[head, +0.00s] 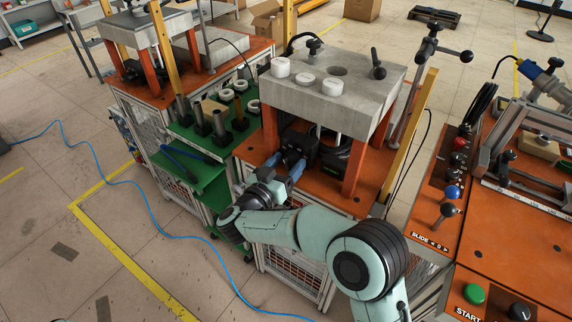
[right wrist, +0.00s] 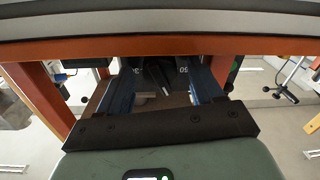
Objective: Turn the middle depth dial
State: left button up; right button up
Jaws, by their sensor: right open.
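My right gripper (head: 289,165) reaches in under the thick grey slab (head: 378,90) of the orange-legged stand. Its blue fingers are apart, and they also show spread in the right wrist view (right wrist: 163,82). Dark parts with small pale markings (right wrist: 168,72) lie beyond and between the fingertips; I cannot tell whether the fingers touch them. In the head view a black unit (head: 302,143) is right at the fingertips, partly hidden by the gripper. No part is clearly readable as the middle depth dial. My left gripper is not in view.
Orange legs (head: 355,153) stand right of the gripper, with the slab close overhead. White round pieces (head: 304,79) sit on the slab. A green shelf (head: 195,140) with dark cylinders is to the left. A control panel with coloured knobs (head: 452,192) is at right.

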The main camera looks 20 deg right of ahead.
jog(key=shift+c, duration=0.3)
jog(key=c, duration=1)
jog(key=shift+m, duration=1.8)
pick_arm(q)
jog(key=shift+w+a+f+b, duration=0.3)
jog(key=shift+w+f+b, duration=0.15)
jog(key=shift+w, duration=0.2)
pick_arm(e)
jog(key=shift+f+m, duration=0.1)
jog(key=shift+m, duration=1.5)
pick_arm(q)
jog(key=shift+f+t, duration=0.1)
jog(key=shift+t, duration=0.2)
